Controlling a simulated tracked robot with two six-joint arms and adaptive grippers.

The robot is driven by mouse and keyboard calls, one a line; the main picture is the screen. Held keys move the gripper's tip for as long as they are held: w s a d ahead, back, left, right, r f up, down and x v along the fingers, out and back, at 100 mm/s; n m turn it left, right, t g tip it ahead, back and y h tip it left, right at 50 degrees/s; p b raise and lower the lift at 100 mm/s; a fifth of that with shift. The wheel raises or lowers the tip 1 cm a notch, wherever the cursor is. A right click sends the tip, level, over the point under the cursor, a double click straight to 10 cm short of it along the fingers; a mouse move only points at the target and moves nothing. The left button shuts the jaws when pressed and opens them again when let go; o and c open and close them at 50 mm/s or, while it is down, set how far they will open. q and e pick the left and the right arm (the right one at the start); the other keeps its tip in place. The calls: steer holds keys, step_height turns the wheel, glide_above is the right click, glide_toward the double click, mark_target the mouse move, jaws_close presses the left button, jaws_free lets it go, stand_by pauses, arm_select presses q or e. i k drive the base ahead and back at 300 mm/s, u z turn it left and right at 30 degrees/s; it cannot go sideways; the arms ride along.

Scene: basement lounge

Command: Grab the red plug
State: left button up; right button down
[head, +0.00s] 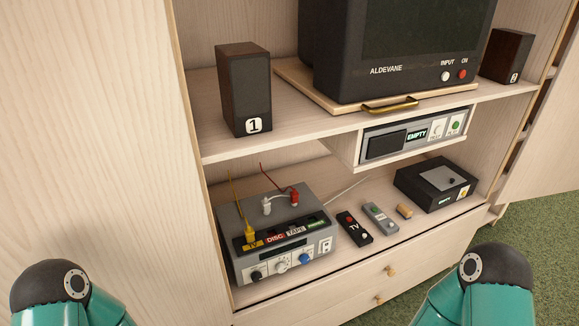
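The red plug (295,198) is on top of the grey selector box (238,213), toward its back right, with a thin red lead rising to the left. A white plug (266,206) is just left of it. A yellow plug (249,236) stands upright at the front left, by the "TV" label (253,244); "DISC" and "TAPE" labels are beside it. I cannot tell whether the red plug is seated in a socket or resting on the box. Neither gripper is in view; only parts of my two arms show at the bottom corners.
The box is on the lower shelf, under an upper shelf with a speaker marked 1 (244,89) and a television (385,55). To its right are two remotes (354,228) (381,218), a small wooden cylinder (404,211) and a black device (436,183). A tape deck (383,144) hangs above.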

mark_target(294, 199)
steer(key=z, duration=1.05)
steer(key=i, duration=0.15)
steer(key=u, duration=2.95)
steer(key=k, duration=1.1)
steer(key=z, duration=1.2)
steer(key=i, duration=0.95)
steer(key=u, duration=0.45)
